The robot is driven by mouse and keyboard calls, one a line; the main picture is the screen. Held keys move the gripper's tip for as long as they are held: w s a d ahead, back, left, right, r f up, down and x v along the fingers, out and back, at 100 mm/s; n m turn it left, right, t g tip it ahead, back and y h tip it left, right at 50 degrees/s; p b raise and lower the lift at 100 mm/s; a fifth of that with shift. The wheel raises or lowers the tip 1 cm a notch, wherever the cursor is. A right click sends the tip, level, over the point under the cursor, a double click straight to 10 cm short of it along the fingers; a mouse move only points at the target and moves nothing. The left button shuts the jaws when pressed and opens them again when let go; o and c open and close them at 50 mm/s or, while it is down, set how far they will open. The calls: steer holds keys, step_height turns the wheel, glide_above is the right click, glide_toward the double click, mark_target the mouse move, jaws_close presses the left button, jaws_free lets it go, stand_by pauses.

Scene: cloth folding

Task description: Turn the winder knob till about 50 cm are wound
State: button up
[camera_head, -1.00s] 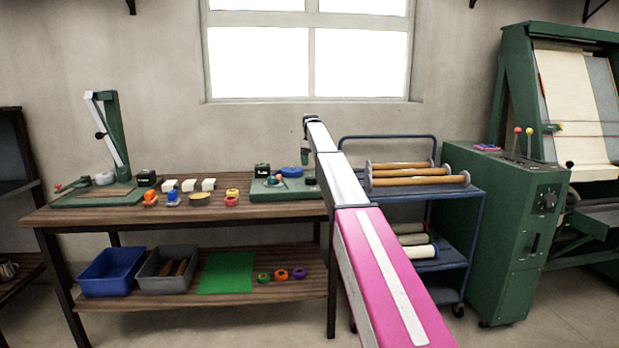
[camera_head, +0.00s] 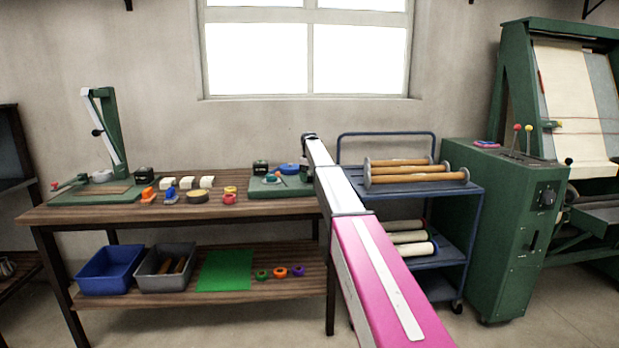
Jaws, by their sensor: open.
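The winder is a green base plate (camera_head: 262,193) at the right end of the wooden bench. It carries a blue disc (camera_head: 289,168), a small black box (camera_head: 261,167) and a small teal knob-like part (camera_head: 270,180); which part is the winder knob is too small to tell for sure. My arm reaches over from the lower right. My gripper (camera_head: 306,173) points down at the right edge of the winder. It is open, small and dark, and partly hidden by my arm. I cannot tell whether it touches anything.
Several small blocks and rolls stand on the bench (camera_head: 90,213) left of the winder, beside a green stand (camera_head: 112,130). Blue (camera_head: 110,272) and grey (camera_head: 160,283) bins sit on the lower shelf. A blue trolley (camera_head: 425,205) with spools and a green machine (camera_head: 515,230) are right.

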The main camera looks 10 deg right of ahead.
steer(key=c, duration=0.9)
steer(key=shift+m, duration=0.3)
